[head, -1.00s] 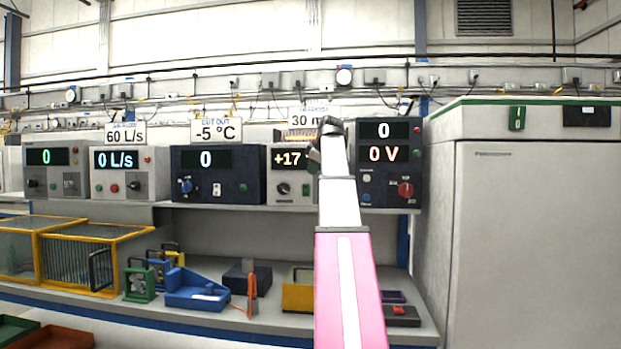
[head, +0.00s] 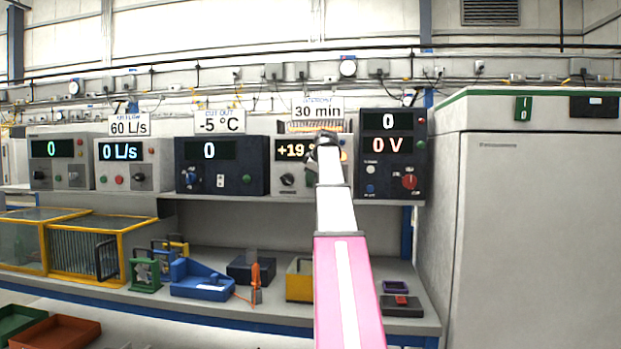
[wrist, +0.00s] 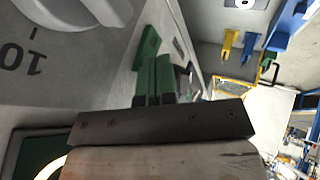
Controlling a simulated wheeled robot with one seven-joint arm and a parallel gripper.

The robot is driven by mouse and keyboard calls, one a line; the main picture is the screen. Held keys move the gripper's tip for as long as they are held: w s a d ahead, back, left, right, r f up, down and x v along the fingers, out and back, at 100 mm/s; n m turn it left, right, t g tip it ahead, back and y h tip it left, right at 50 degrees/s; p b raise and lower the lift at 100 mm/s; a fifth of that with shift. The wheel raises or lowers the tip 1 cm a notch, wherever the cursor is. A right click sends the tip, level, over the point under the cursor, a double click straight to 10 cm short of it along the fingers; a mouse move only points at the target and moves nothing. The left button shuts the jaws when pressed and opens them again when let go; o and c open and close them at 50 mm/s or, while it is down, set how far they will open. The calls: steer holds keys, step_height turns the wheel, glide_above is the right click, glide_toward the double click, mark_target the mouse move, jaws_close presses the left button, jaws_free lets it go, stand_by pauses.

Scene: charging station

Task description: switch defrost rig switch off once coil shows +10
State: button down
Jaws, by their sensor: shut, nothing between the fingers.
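The defrost rig (head: 283,188) is a light grey unit on the shelf under a "30 min" sign (head: 317,112). Its orange display (head: 289,150) reads about +19, its right end hidden by my arm. A dark knob (head: 288,180) is on its face. My gripper (head: 312,166) is at the rig's right part, mostly hidden behind my wrist in the head view. In the wrist view its green fingers (wrist: 157,80) are together and empty. A pale dial (wrist: 70,10) marked 10 is at upper left there. A green block (wrist: 147,47) is just beyond the fingers; I cannot tell whether they touch it.
A dark unit (head: 393,180) reading 0 and 0 V stands right of the rig. Another dark unit (head: 250,152) reading 0 stands left, under a -5 °C sign. A tall grey cabinet (head: 540,220) is at right. Yellow-framed cages (head: 122,238) and tools lie on the lower bench.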

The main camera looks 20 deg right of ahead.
steer(key=shift+w+d+r, duration=0.1)
steer(key=shift+w+d, duration=0.1)
steer(key=shift+w, duration=0.1)
steer(key=shift+r, duration=0.1)
stand_by(0.3)
steer(key=shift+r, duration=0.7)
